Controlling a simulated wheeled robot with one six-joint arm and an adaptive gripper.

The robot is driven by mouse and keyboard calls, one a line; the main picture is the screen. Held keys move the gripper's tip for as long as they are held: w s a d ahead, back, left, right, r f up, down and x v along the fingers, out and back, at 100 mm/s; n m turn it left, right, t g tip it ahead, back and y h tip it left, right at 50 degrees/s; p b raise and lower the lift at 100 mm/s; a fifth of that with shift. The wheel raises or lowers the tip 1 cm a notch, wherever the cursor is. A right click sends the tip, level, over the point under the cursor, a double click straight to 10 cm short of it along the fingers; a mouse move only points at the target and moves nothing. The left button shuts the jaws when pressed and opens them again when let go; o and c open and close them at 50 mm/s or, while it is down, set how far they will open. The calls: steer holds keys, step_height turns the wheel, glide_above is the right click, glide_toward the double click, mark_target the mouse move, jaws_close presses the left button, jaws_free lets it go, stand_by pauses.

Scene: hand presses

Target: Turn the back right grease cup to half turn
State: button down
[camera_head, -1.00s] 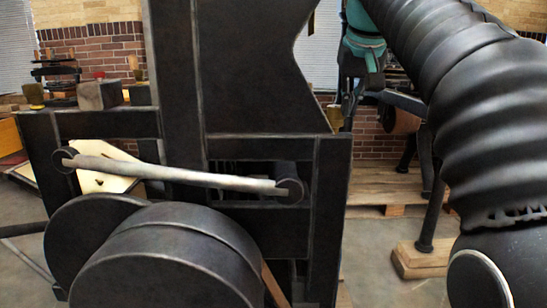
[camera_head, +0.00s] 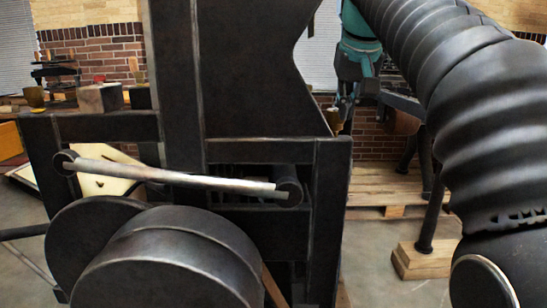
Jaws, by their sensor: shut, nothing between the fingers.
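A small brass grease cup (camera_head: 333,117) stands at the right end of the dark press frame, partly covered by the frame and my gripper. My gripper (camera_head: 345,108), small in view below the teal wrist, points down just right of this cup. It is shut with nothing held. I cannot tell whether its fingers touch the cup. Two other brass cups stand at the left, one at the frame's left corner (camera_head: 35,97) and one farther back (camera_head: 136,66). The turn mark on the cup is too small to read.
The black press (camera_head: 250,70) fills the middle, with a pale connecting rod (camera_head: 180,176) and a large dark drum (camera_head: 180,260) in front. A wooden block (camera_head: 100,97) sits on the frame's left end. Pallets (camera_head: 385,190) and a dark leg on a wooden foot (camera_head: 422,260) stand right.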

steer(key=shift+s+a+p, duration=0.1)
steer(key=shift+a+p, duration=0.6)
steer(key=shift+p, duration=0.05)
steer(key=shift+a+p, duration=0.5)
steer(key=shift+p, duration=0.05)
stand_by(0.5)
step_height(320, 180, up, 6)
steer(key=shift+s, duration=0.2)
stand_by(0.5)
steer(key=shift+s+f, duration=0.1)
